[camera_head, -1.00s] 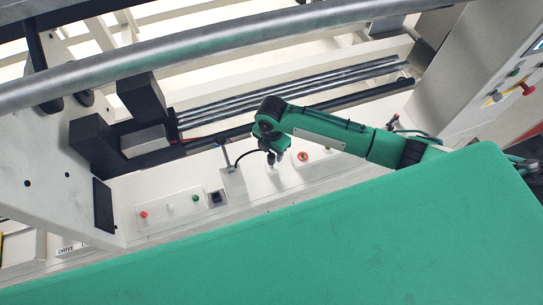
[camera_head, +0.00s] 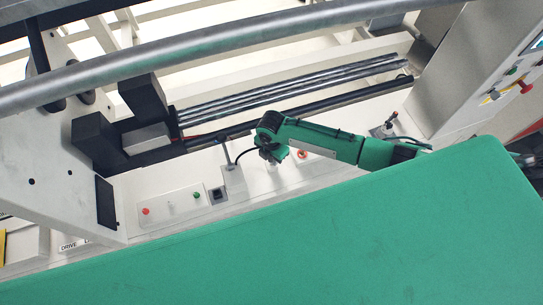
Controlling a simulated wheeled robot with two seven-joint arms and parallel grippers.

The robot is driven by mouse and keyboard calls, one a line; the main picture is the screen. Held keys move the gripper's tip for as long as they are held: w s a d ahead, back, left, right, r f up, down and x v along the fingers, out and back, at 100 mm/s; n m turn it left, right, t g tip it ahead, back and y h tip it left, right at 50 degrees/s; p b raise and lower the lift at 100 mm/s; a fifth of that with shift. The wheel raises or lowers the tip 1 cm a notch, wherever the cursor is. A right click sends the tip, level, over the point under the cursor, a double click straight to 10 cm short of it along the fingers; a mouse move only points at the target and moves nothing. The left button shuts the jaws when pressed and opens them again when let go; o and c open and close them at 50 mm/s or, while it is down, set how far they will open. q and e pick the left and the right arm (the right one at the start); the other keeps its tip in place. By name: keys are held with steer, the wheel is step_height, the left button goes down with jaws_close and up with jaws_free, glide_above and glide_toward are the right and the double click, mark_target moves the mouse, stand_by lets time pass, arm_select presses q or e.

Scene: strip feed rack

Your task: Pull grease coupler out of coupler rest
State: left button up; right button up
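My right gripper (camera_head: 272,158), at the end of the green arm from the right, hangs just right of a small white block on the machine ledge. This block, which looks like the coupler rest (camera_head: 234,182), has a thin dark upright with a blue tip. A dark curved hose (camera_head: 244,153) runs between the block's top and the gripper area. The grease coupler itself is too small to make out clearly. The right fingers are small and dark, and I cannot tell whether they are open or hold anything. My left gripper is not in view.
A panel with red and green buttons (camera_head: 170,206) and a black socket (camera_head: 217,195) lie left of the block. A red button (camera_head: 302,154) is to the right. Metal rods (camera_head: 300,88) run behind, and a thick grey bar (camera_head: 200,50) crosses above. A silver fitting (camera_head: 384,130) stands behind my arm.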

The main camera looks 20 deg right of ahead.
jaws_close()
steer(key=shift+c, duration=0.2)
jaws_free()
steer(key=shift+c, duration=0.7)
steer(key=shift+r+p, duration=1.25)
steer(key=shift+r, duration=0.05)
steer(key=shift+r+p, duration=1.5)
steer(key=shift+p, duration=0.1)
steer(key=shift+r+p, duration=1.5)
steer(key=shift+p, duration=0.1)
